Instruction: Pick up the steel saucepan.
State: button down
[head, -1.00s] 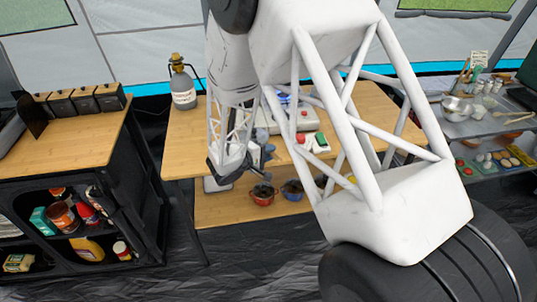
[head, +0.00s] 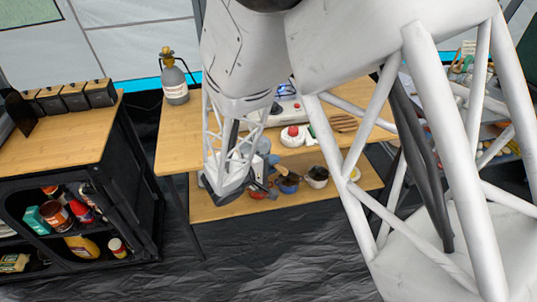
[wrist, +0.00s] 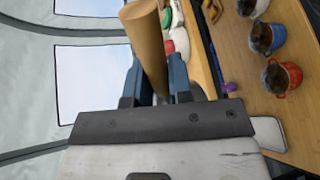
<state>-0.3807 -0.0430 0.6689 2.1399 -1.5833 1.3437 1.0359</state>
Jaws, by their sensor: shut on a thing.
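My gripper (wrist: 156,68) shows in the wrist view with its two blue fingers shut on a round light-brown wooden handle (wrist: 146,38). The handle sticks out past the fingertips. The body of the steel saucepan does not show clearly in either view, so I cannot tell from the frames whether this handle belongs to it. In the head view my gripper (head: 266,168) is at the front edge of the wooden table, above the lower shelf, and a small brown piece (head: 284,171) shows by its fingers.
A red pot (wrist: 282,78), a blue pot (wrist: 267,38) and a white pot (head: 317,176) stand on the lower shelf (head: 230,207). A gas bottle (head: 175,80) stands on the table (head: 180,135). A black cabinet (head: 130,180) is at left, with open floor before the table.

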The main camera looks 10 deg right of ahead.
jog(key=shift+s+d+r, duration=0.1)
jog(key=shift+s+r, duration=0.05)
jog(key=shift+s, duration=1.65)
jog(key=shift+w, duration=0.15)
jog(key=w+d+r, duration=0.2)
jog(key=w+d, duration=0.2)
jog(key=w, duration=0.5)
jog(key=w+d+r, duration=0.3)
jog(key=w+d, duration=0.2)
jog(key=w, duration=0.4)
jog(key=w+d+r, duration=0.3)
jog(key=w+d, duration=0.2)
jog(key=w, duration=0.5)
jog(key=shift+d, duration=0.15)
jog(key=w+d+f, duration=0.1)
jog(key=w+d, duration=0.1)
jog(key=w, duration=1.3)
jog(key=shift+w+f+m, duration=0.2)
jog(key=shift+w+m, duration=0.1)
jog(key=shift+w, duration=0.1)
jog(key=shift+d, duration=0.1)
